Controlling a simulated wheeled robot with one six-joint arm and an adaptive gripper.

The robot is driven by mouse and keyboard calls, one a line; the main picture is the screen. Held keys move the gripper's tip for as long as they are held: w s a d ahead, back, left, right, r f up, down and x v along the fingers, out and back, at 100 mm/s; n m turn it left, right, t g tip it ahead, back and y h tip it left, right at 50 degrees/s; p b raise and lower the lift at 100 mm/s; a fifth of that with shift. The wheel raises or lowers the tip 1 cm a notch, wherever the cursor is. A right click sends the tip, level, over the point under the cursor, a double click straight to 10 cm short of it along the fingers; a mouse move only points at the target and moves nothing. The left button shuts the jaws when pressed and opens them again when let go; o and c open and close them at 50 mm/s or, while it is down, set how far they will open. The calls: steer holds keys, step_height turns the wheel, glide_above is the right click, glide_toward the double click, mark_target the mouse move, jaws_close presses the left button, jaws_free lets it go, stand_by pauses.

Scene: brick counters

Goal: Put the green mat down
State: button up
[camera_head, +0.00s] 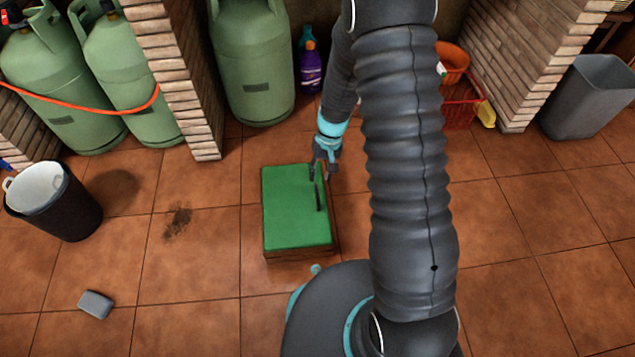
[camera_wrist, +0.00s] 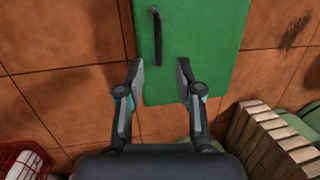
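The green mat (camera_head: 287,215) lies flat on the tiled floor, or on a low brown block whose side shows below it. A dark bar like a handle (camera_head: 318,190) stands on its top near the right edge. In the wrist view the mat (camera_wrist: 212,45) fills the upper middle, with the dark bar (camera_wrist: 158,36) just beyond my fingertips. My gripper (camera_head: 321,174) is over the mat's far right corner. The wrist view shows its fingers (camera_wrist: 160,67) apart with nothing between them but mat and floor. I cannot tell whether a fingertip touches the mat.
Green gas cylinders (camera_head: 253,70) and brick pillars (camera_head: 180,75) stand at the back. A purple bottle (camera_head: 311,72) and a red basket (camera_head: 460,108) are behind my arm. A dark bucket (camera_head: 62,205) and grey block (camera_head: 96,304) are left. Floor right of my arm is clear.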

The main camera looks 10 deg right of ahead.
steer(key=s+d+r+t, duration=0.1)
steer(key=s+r+t, duration=0.15)
steer(key=r, duration=0.95)
steer(key=s+d+r+t, duration=0.1)
steer(key=s+d+r, duration=0.15)
steer(key=r, duration=1.05)
steer(key=s+d+r+t+h, duration=0.1)
steer(key=s+r+t, duration=0.1)
steer(key=s+r, duration=0.3)
steer(key=s+d+r+t+h, duration=0.1)
steer(key=s+r, duration=0.5)
steer(key=s, duration=0.6)
steer(key=shift+d+t, duration=0.2)
steer(key=shift+t, duration=0.15)
steer(key=shift+a, duration=0.1)
